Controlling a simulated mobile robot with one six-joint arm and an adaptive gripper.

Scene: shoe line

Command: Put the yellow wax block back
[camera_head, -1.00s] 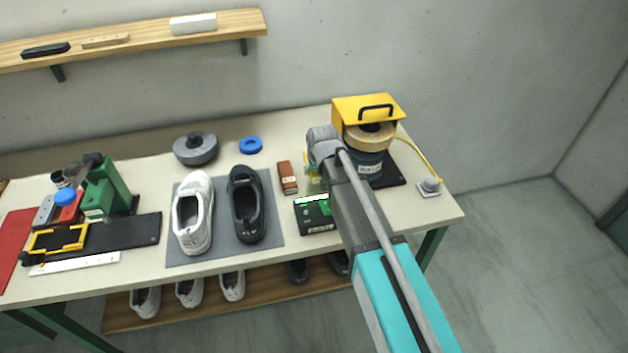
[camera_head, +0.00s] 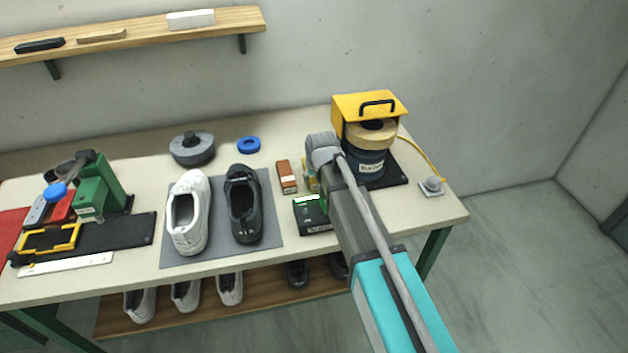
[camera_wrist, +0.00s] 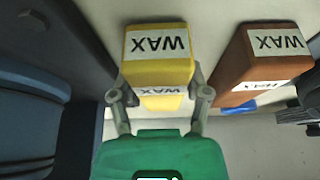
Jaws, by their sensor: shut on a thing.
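The yellow wax block (camera_wrist: 157,68) is between the two fingers of my gripper (camera_wrist: 160,98) in the wrist view, with its "WAX" labels facing the camera. My gripper is shut on it. In the head view my gripper (camera_head: 314,180) is low over the table, left of the buffing machine, and mostly hides the yellow block. The brown wax block (camera_head: 287,176) stands just left of the yellow one; it also shows in the wrist view (camera_wrist: 232,62). Whether the yellow block touches the table is hard to tell.
The buffing machine (camera_head: 372,136) with its yellow hood stands close on the right. A black shoe (camera_head: 243,204) and a white shoe (camera_head: 187,212) stand on a grey mat (camera_head: 270,226) to the left.

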